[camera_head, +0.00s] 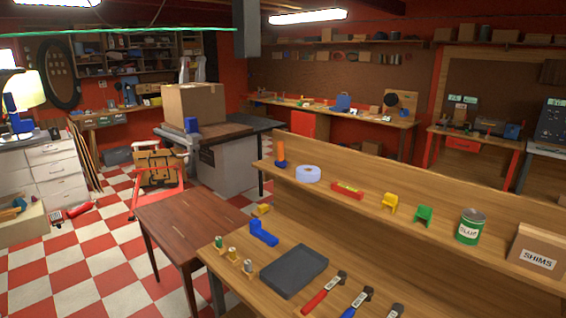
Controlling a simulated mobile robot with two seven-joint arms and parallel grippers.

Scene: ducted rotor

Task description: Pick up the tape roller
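A pale lavender ring (308,173), shaped like a roll of tape, lies flat on the upper shelf of the wooden bench at the right. It is the thing most like a tape roller, but I cannot tell for sure. It stands between an orange and blue upright tool (280,154) and a red and yellow bar (347,190), apart from both. A blue L-shaped piece (263,234) lies on the lower shelf. Neither of my grippers is in view.
On the upper shelf (400,235) are a yellow clip (391,203), green clip (423,216), glue can (469,227) and shims box (538,252). A dark case (294,271) lies below. A brown table (190,222) stands left of the bench; checkered floor (110,260) is open beyond.

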